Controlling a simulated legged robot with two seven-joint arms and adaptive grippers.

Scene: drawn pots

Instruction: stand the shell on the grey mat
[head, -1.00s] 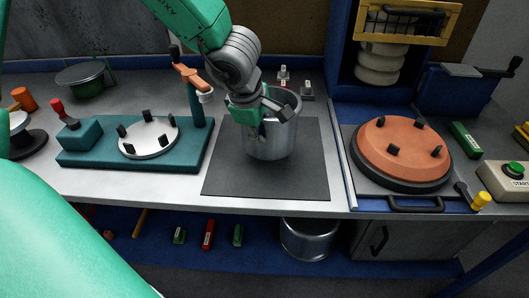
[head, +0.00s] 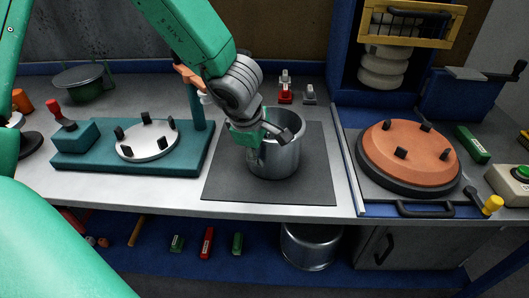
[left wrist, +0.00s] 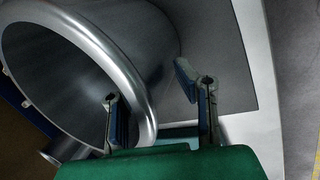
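The shell, a shiny metal pot (head: 285,162), stands upright on the grey mat (head: 225,182), open end up, near the mat's middle. My left gripper (head: 272,138) is at its near-left rim. In the left wrist view the shell (left wrist: 95,40) fills the upper left, and the grey mat (left wrist: 225,60) shows behind it. There my left gripper (left wrist: 150,92) has its fingers spread apart, one inside the shell and one outside, with the wall between them and a gap beside the outer finger. My right gripper is out of view.
Left of the mat is a teal fixture (head: 85,160) with a white disc (head: 147,138) and a post. Right is an orange round plate (head: 410,155). Small red and grey parts (head: 286,95) stand behind the mat. Another metal pot (head: 310,245) sits on the shelf below.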

